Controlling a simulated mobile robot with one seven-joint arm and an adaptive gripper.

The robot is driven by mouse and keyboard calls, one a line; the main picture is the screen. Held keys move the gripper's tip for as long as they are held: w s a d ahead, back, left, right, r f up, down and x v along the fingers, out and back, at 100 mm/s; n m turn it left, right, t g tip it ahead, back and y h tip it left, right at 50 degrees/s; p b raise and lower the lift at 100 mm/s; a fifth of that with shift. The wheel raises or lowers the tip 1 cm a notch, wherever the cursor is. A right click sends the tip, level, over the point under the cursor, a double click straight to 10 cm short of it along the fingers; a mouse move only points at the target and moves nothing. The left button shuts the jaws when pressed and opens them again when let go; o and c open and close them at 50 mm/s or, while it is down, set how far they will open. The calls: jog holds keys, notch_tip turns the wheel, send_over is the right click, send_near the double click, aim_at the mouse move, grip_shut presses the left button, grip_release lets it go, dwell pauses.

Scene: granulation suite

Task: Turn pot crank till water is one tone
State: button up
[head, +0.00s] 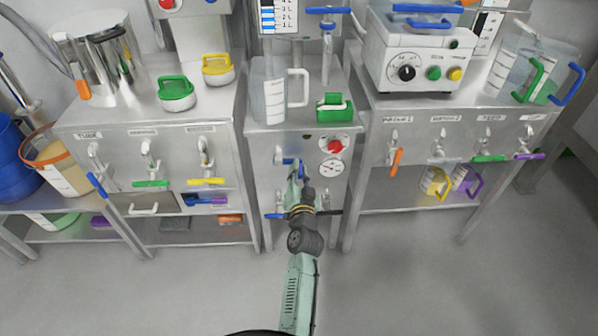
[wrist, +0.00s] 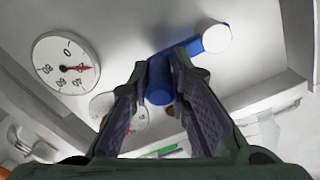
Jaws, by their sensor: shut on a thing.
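My gripper (head: 293,172) reaches the front of the middle steel cabinet (head: 318,190). In the wrist view my gripper (wrist: 160,95) has its two dark fingers on either side of a blue handle (wrist: 158,80) and is shut on it. The handle's blue arm runs up and right to a white round end (wrist: 215,37). In the head view a small part of the blue handle (head: 289,161) shows above my gripper; the rest is hidden. No label marks it as the pot crank. No water surface shows clearly enough to judge its tone.
A round dial (wrist: 66,66) is left of the handle in the wrist view. A red button (head: 335,146) is on the cabinet front. Side benches flank the cabinet; the floor (head: 400,275) is clear.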

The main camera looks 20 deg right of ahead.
grip_shut()
dwell(0.5)
